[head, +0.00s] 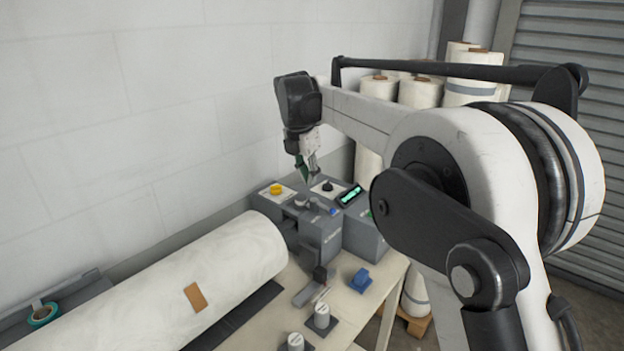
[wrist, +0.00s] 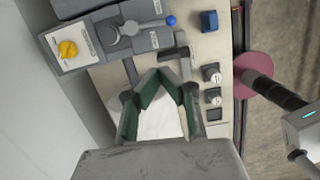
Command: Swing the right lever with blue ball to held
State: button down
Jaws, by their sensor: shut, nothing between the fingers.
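The lever with the blue ball (head: 333,211) sits on top of the grey control housing (head: 318,232). Its arm runs from a round grey hub out to the ball, toward the right in the head view. In the wrist view the blue ball (wrist: 170,20) is at the top, with the hub (wrist: 125,28) to its left. My gripper (head: 308,173) points down above the housing and appears apart from the lever. In the wrist view its green-padded fingers (wrist: 157,74) come together at the tips, with nothing held. I cannot read the lever's position marks.
A yellow knob (head: 276,188), a black knob (head: 327,186) and a green-lit display (head: 349,195) are close around the lever. A large white roll (head: 190,285) lies at left. A blue block (head: 360,280) and white cylinders (head: 322,315) stand on the table in front.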

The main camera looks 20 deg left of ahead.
jog(key=p, duration=0.1)
send_over(325, 207)
jog(key=s+a, duration=0.2)
jog(key=s, duration=0.3)
notch_tip(325, 207, down, 8)
jog(key=w+f, duration=0.1)
jog(key=w+d+p, duration=0.1)
jog(key=w, duration=0.1)
jog(key=shift+f, duration=0.4)
jog(key=shift+w+d+f+p, duration=0.15)
jog(key=shift+w+f+p, duration=0.15)
jog(key=shift+w+f, duration=0.1)
jog(key=shift+w+d+f+b, duration=0.2)
jog(key=shift+w+f+b, duration=0.05)
jog(key=shift+b, duration=0.35)
jog(key=shift+w+d, duration=0.1)
jog(key=shift+w, duration=0.05)
